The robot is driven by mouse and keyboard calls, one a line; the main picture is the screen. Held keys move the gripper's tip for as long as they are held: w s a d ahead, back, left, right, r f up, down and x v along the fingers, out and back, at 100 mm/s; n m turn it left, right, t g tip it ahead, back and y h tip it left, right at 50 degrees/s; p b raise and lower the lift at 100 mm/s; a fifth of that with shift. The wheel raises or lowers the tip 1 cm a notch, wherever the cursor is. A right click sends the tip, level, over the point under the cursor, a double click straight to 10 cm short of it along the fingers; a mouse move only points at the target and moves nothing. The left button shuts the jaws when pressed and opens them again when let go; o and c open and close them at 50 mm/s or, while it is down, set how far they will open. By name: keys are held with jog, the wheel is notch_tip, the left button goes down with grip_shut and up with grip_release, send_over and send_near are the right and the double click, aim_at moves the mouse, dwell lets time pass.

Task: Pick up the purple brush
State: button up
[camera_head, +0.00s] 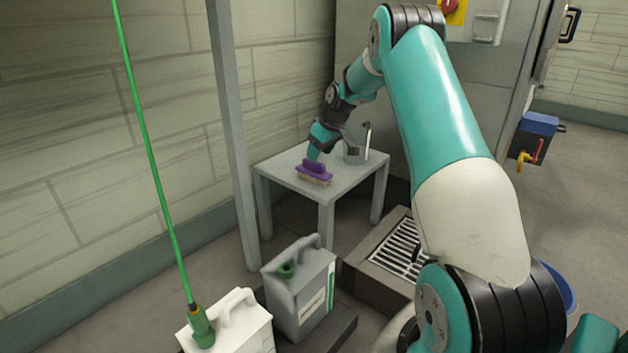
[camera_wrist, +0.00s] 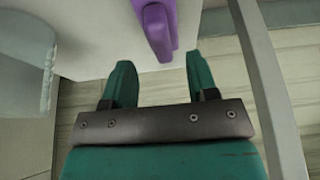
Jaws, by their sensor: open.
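The purple brush (camera_head: 313,173) lies near the front edge of a small grey table (camera_head: 341,189), its pale bristles facing down. Its purple handle also shows in the wrist view (camera_wrist: 157,27), at the top middle, just beyond the fingertips. My gripper (camera_wrist: 157,68) is open with nothing between its two teal fingers. In the head view my gripper (camera_head: 315,153) is just above and behind the brush, close to its handle. Whether a finger touches the handle I cannot tell.
A grey metal jug (camera_head: 355,152) stands on the table right beside my gripper; a grey rounded vessel (camera_wrist: 22,65) shows at left in the wrist view. A grey post (camera_head: 232,130) rises left of the table. Grey (camera_head: 298,287) and white (camera_head: 235,325) canisters stand in front.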

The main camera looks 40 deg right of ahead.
aim_at(314, 171)
jog(key=b+x, duration=0.4)
jog(key=x, duration=0.1)
jog(key=shift+w, duration=0.25)
jog(key=shift+c, duration=0.4)
grip_shut()
